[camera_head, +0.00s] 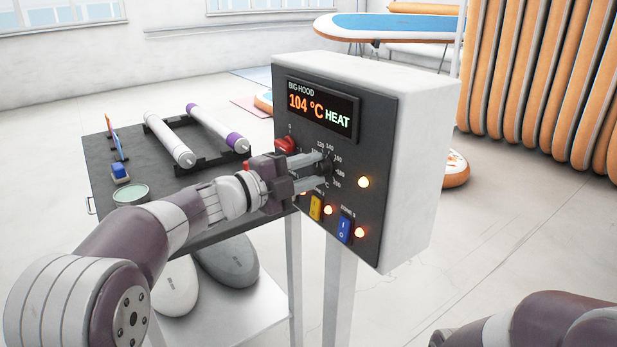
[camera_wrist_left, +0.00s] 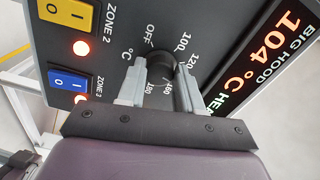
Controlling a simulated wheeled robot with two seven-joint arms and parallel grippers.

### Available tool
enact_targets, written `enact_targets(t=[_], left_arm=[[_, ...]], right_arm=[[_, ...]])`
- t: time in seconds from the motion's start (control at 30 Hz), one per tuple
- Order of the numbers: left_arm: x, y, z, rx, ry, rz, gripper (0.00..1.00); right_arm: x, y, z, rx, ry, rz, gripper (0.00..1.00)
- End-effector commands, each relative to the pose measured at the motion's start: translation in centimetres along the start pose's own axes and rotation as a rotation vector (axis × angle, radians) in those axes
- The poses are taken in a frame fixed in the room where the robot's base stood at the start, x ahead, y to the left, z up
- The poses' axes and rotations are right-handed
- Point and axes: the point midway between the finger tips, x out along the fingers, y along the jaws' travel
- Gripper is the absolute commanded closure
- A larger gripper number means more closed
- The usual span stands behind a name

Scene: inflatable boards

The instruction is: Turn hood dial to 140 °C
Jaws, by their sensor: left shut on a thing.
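The hood control box (camera_head: 415,150) stands on a post at the centre, its dark panel facing left. Its display (camera_head: 318,108) reads 104 °C HEAT. The black dial (camera_wrist_left: 163,64) sits on the panel below the display, ringed by printed marks from OFF through 100 and 120 upward. My left gripper (camera_head: 324,168) is shut on the dial; in the wrist view its two grey fingers (camera_wrist_left: 163,84) straddle the knob. The fingers cover part of the knob and scale, so I cannot tell where its pointer stands.
A red knob (camera_head: 286,145), a yellow switch (camera_head: 315,207), a blue switch (camera_head: 344,229) and lit lamps (camera_head: 363,182) surround the dial closely. A dark table (camera_head: 100,180) with two rollers and a tin (camera_head: 131,194) stands left. Orange boards (camera_head: 525,80) stand at the back right.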

Motion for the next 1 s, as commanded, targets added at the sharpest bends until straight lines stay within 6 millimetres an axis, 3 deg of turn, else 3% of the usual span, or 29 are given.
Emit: enact_targets(t=[0.57, 0.6, 0.67, 1.0], left_arm=[[0.02, 0.08, -0.03, 0.027, 0.001, 0.002, 0.96], [0.02, 0.09, -0.03, 0.027, 0.001, 0.002, 0.55], [0.02, 0.08, -0.02, 0.027, 0.001, 0.002, 0.40], [-0.56, 0.04, 0.03, 0.026, -0.001, 0.002, 0.40]], right_arm=[[0.29, 0.00, 0.04, 0.000, 0.000, 0.000, 0.57], [0.29, 0.00, 0.04, 0.000, 0.000, 0.000, 0.57], [0.29, 0.00, 0.03, 0.000, 0.000, 0.000, 0.57], [0.29, 0.00, 0.03, 0.000, 0.000, 0.000, 0.57]])
